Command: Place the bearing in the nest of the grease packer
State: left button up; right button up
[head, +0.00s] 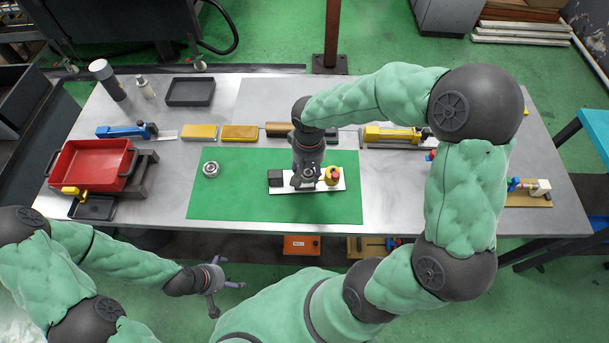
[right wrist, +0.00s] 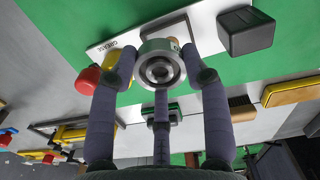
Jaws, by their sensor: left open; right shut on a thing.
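The grease packer is a white plate (head: 290,187) on the green mat, with a black block (head: 275,178) at its left and a yellow part with a red knob (head: 332,175) at its right. In the right wrist view its plate (right wrist: 112,44) carries lettering. My right gripper (head: 308,182) is over the plate's middle, its three fingers shut around a metal ring-shaped bearing (right wrist: 160,66). My left gripper (head: 222,284) is open and empty in front of the table.
A second metal ring-shaped piece (head: 211,169) lies on the green mat (head: 235,200) at left. A red tray (head: 92,160) stands at the table's left. Yellow blocks (head: 240,132) and tools line the back of the mat. The mat's front left is clear.

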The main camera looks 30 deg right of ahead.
aim_at(305, 174)
jog(key=shift+w+f, duration=0.9)
jog(key=shift+f, duration=0.25)
notch_tip(305, 174, down, 3)
jog(key=shift+w+f+b, duration=0.1)
jog(key=shift+b, duration=0.7)
jog(key=shift+f, duration=0.1)
jog(key=shift+s+a+f+b, duration=0.25)
jog(key=shift+s+f+b, duration=0.25)
jog(key=shift+f+b, duration=0.15)
jog(key=o, duration=1.2)
jog(key=shift+w+d+f, duration=0.2)
jog(key=shift+w, duration=0.1)
jog(key=shift+s+r, duration=0.1)
jog(key=shift+r, duration=0.15)
